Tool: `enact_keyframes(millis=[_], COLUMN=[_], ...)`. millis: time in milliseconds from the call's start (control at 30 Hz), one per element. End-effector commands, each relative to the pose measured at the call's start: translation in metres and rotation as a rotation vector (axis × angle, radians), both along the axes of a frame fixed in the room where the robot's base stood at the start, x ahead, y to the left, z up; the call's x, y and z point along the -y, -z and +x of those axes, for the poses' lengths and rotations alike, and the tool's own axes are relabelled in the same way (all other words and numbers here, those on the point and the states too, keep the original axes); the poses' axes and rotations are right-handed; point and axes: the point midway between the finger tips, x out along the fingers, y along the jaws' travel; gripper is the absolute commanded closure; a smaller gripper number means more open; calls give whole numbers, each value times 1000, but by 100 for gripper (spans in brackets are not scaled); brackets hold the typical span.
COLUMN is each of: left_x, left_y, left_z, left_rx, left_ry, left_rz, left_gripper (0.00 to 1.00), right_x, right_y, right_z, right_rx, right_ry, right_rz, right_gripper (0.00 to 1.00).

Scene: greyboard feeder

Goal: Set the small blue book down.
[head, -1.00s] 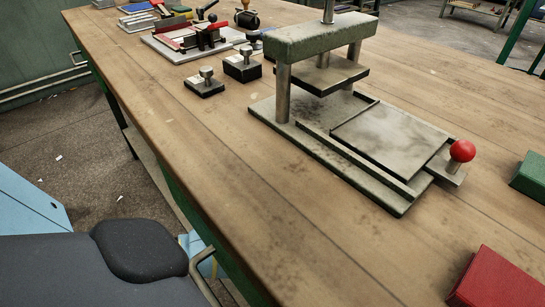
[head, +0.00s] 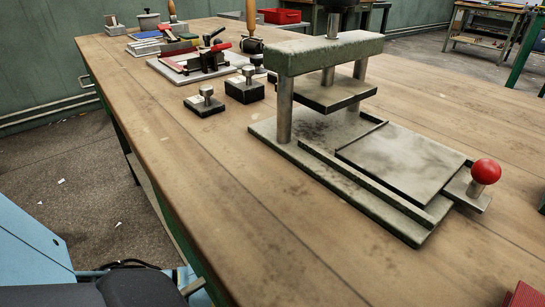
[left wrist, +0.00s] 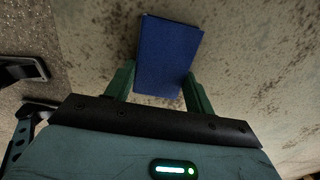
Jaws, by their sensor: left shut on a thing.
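The small blue book (left wrist: 168,52) is in the left wrist view, its plain dark blue cover facing the camera. My left gripper (left wrist: 158,84) is shut on it, with one green finger at each side of its near end. The rest of the book sticks out past the fingers. Behind it is a pale surface with brown specks; I cannot tell how far away it is. Neither gripper shows in the head view.
A press (head: 330,56) with a red knob (head: 486,171) stands on the wooden bench (head: 240,220). Two metal blocks with knobs (head: 205,101) (head: 245,86) and a red-handled fixture (head: 208,60) sit left of it.

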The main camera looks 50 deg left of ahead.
Motion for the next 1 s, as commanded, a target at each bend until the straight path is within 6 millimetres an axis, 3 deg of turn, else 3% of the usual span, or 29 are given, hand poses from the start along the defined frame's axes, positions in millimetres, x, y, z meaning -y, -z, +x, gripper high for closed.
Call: enact_keyframes(millis=[33,200,567,767,1000], left_x=[0,0,0,0,0], left_y=[1,1,-4,-26,-66], left_z=[0,0,0,1,1], left_rx=[0,0,1,3,4], left_ry=[0,0,1,1,1], left_rz=[0,0,0,1,0], left_gripper=[44,24,24,24,24], right_x=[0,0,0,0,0], right_y=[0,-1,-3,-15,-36], right_z=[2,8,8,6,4], right_rx=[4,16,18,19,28], right_ry=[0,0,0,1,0], right_rz=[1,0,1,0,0], right_gripper=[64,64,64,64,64])
